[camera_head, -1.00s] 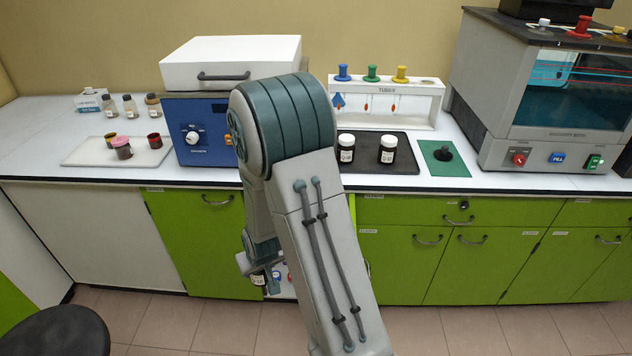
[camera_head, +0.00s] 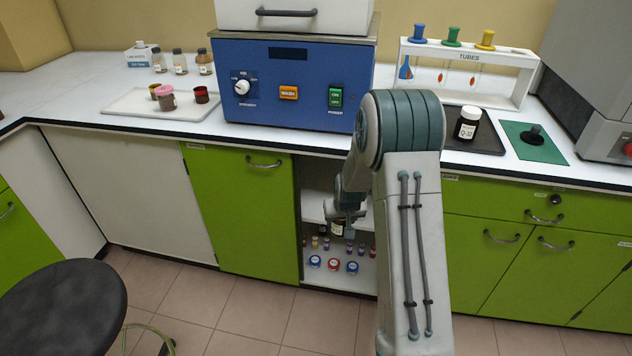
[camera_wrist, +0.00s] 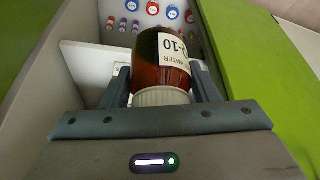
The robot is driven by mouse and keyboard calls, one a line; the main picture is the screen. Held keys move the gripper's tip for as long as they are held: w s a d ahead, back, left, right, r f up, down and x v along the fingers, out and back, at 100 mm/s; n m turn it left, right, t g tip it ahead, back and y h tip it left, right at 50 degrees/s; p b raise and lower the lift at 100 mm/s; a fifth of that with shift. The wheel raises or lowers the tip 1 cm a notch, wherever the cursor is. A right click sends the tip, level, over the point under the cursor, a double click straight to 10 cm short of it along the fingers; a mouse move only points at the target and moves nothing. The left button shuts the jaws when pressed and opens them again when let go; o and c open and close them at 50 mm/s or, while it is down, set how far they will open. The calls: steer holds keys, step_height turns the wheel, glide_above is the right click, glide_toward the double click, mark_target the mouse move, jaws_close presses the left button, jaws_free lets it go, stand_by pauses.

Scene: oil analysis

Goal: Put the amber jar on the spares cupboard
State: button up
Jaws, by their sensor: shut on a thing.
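My gripper (camera_head: 345,214) is shut on the amber jar (camera_head: 338,229), in front of the open green-fronted cupboard (camera_head: 318,207). In the wrist view my gripper (camera_wrist: 162,84) has one finger on each side of the jar (camera_wrist: 158,62). The jar is brown-red with a white cap and a white label ending in "-10". The cupboard's white inner shelf (camera_wrist: 88,62) is near the jar in the wrist view. I cannot tell whether the jar touches any shelf. My arm hides the cupboard's right part.
Several small vials and round blue and red items (camera_head: 333,265) stand low in the cupboard. A green door (camera_head: 235,210) is left of the opening. A Q-32 jar (camera_head: 468,123) stands on the black tray (camera_head: 486,143). A dark stool (camera_head: 62,300) is at lower left.

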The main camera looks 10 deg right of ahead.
steer(key=w+d+f+b, duration=0.5)
steer(key=w+f+b, duration=0.2)
steer(key=f+b, duration=0.25)
steer(key=b, duration=0.1)
glide_toward(316, 203)
steer(key=shift+w+f, duration=0.9)
steer(key=shift+f, duration=0.15)
steer(key=shift+f+b, duration=0.45)
steer(key=shift+f, duration=0.25)
steer(key=shift+f, duration=0.15)
steer(key=o, duration=0.8)
